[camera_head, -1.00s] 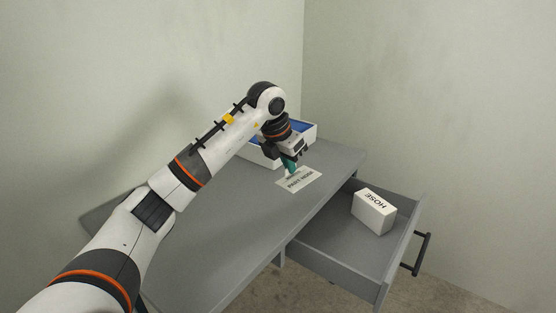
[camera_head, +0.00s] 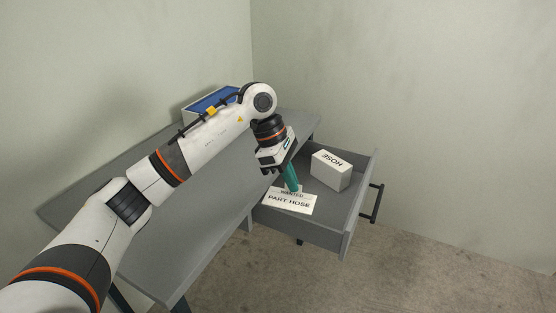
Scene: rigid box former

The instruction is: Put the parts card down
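The white parts card (camera_head: 288,203), printed "WANTED PART HOSE", is in front of my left gripper (camera_head: 289,181), over the near left part of the open drawer. My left gripper points down and appears shut on the card. A teal piece reaches from the gripper to the card's upper edge, and the exact grip is small in view. The card looks raised, but I cannot tell how high above the drawer it is. My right gripper is not in view.
A white box (camera_head: 331,171) marked "HOSE" stands in the open grey drawer (camera_head: 318,227), to the right of the card. A white bin with blue inside (camera_head: 213,99) stands at the back of the grey desk (camera_head: 195,225). The desk's near part is clear.

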